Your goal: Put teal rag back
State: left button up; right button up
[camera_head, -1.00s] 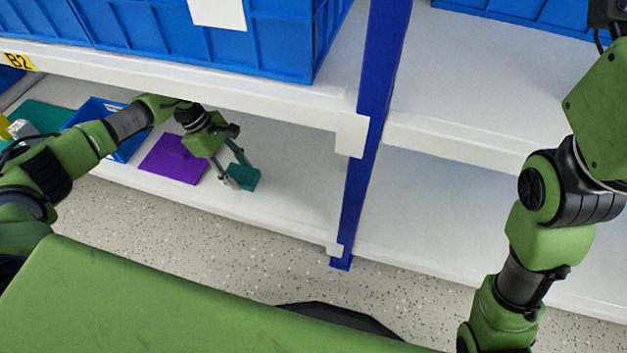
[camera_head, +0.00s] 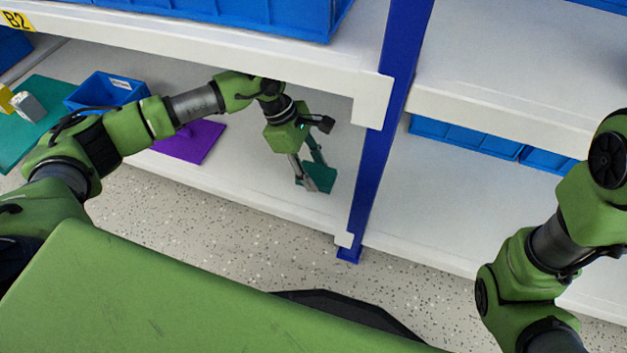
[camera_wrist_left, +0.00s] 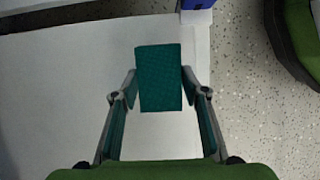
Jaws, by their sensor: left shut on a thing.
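The teal rag (camera_head: 320,178) is a small folded rectangle held at the tips of my left gripper (camera_head: 308,180). The left wrist view shows the teal rag (camera_wrist_left: 159,78) between the two fingers of my left gripper (camera_wrist_left: 159,88), over the white shelf surface. In the head view my left arm reaches from the left under the upper shelf, and the rag is near the right part of the lower shelf, left of the blue post. I cannot tell whether the rag touches the shelf. My right gripper is out of view; only my right arm shows at the right.
A blue post (camera_head: 385,130) stands right of the rag. The upper shelf edge overhangs.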

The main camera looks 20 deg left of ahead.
aim_at(309, 171)
pick_arm(q)
notch_tip(309, 171, down, 4)
jog(key=b, duration=0.3)
jog(key=shift+r, duration=0.3)
jog(key=o, duration=1)
